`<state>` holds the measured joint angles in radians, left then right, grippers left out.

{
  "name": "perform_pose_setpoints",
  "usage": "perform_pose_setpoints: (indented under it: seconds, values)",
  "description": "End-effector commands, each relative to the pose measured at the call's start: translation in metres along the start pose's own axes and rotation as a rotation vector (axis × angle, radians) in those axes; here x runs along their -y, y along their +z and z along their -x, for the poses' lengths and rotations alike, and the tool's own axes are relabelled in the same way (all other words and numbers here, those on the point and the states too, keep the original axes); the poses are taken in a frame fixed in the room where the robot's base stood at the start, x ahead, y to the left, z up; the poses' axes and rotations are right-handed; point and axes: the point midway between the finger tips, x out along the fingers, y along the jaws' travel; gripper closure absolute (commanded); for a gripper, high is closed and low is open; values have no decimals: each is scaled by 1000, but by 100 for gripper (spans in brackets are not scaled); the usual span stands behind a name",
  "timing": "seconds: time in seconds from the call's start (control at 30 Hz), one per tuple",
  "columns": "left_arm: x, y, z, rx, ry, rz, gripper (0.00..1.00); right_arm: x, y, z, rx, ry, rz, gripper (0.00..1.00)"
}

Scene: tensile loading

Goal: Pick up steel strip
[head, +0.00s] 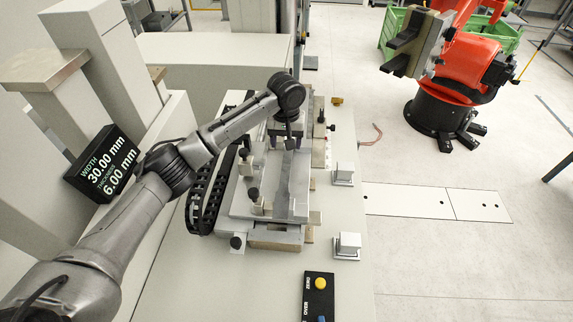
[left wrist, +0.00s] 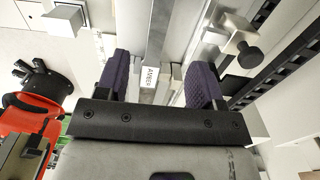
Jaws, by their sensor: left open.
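The steel strip (head: 284,185) is a long, flat grey bar lying lengthwise in the metal fixture (head: 240,208) on the table. In the left wrist view the strip (left wrist: 158,40) runs up the middle of the picture and carries a white label with dark lettering. My left gripper (head: 287,137) is over the far part of the fixture, pointing down. In the left wrist view my left gripper (left wrist: 160,80) is open, with one dark purple-padded finger on each side of the strip. I cannot tell how far above the strip the fingertips are. My right gripper is not seen.
Black clamp knobs (head: 253,193) stand along the fixture's left side, beside a black cable chain (head: 203,195). A display (head: 103,160) reads width 30.00 mm, thickness 6.00 mm. A button box (head: 318,297) lies in front. An orange robot (head: 462,70) stands at the back right.

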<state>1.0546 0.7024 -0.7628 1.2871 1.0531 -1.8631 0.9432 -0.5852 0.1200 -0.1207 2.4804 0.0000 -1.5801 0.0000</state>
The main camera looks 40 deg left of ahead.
Motion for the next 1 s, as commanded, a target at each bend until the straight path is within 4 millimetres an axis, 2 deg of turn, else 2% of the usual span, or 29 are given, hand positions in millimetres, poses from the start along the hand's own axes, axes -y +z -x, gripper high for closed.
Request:
perform_pose_setpoints:
  seconds: [0.1, 0.3, 0.57, 0.83, 1.0]
  values:
    - [0, 0, -22, 2, -3, -1, 38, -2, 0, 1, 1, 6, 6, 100]
    - [0, 0, -47, -1, -2, -2, 38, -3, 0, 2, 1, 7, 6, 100]
    - [0, 0, -59, -2, -1, -3, 38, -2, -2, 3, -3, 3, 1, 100]
    - [1, -3, -93, -1, -1, -4, 38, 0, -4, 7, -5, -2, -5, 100]
    - [1, -3, -106, -2, -1, -4, 38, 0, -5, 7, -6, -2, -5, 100]
